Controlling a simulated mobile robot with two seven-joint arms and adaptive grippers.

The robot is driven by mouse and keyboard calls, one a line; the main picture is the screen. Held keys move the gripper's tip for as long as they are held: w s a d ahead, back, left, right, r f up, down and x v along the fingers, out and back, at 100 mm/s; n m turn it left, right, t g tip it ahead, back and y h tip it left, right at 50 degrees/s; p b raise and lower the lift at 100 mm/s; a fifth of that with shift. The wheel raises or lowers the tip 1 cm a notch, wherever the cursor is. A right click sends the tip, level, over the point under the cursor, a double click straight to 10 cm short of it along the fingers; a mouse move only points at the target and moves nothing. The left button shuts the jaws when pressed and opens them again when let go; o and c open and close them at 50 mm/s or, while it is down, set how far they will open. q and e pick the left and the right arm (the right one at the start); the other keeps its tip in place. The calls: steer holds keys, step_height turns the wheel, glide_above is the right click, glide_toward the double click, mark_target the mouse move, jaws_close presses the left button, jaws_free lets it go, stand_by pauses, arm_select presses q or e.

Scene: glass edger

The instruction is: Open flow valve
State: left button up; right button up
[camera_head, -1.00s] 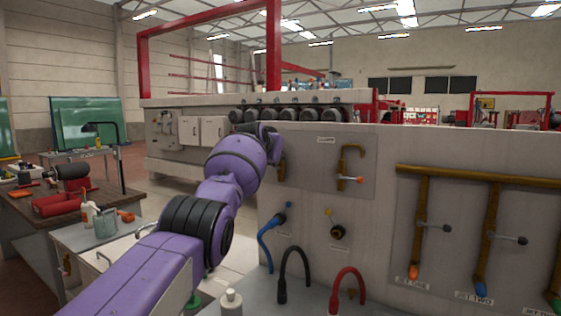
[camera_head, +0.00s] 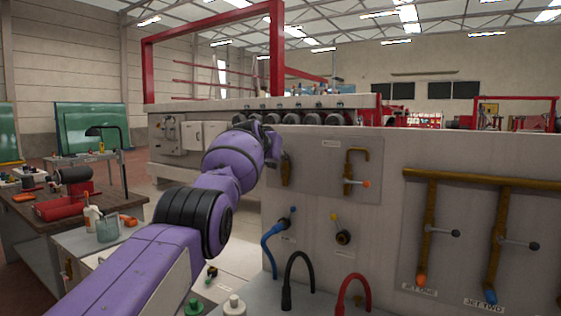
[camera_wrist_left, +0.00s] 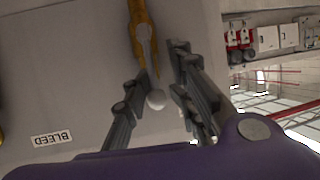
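My left gripper (camera_head: 273,150) is at the left valve on the wall panel, mostly hidden behind my purple wrist in the head view. In the left wrist view, the brass valve (camera_wrist_left: 137,22) has a grey lever ending in a pale ball knob (camera_wrist_left: 155,99). The dark fingers of the gripper (camera_wrist_left: 158,90) are apart, one on each side of the lever and knob; firm contact cannot be told. The valve body shows as a brass piece (camera_head: 286,173) in the head view. An upside-down BLEED label (camera_wrist_left: 52,138) is nearby. My right gripper is not in view.
Another brass pipe valve (camera_head: 349,170) with an orange-knobbed lever is to the right. Jet valves (camera_head: 426,230) are farther right. Blue (camera_head: 268,245), black (camera_head: 290,265) and red (camera_head: 350,285) hoses are below. A cluttered workbench (camera_head: 50,225) is at the left.

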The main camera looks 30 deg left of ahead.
arm_select(q)
steer(key=shift+s+r, duration=0.1)
steer(key=shift+s, duration=0.05)
steer(key=shift+d, duration=0.1)
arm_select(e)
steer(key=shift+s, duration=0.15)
arm_select(q)
steer(key=v, duration=1.2)
stand_by(0.6)
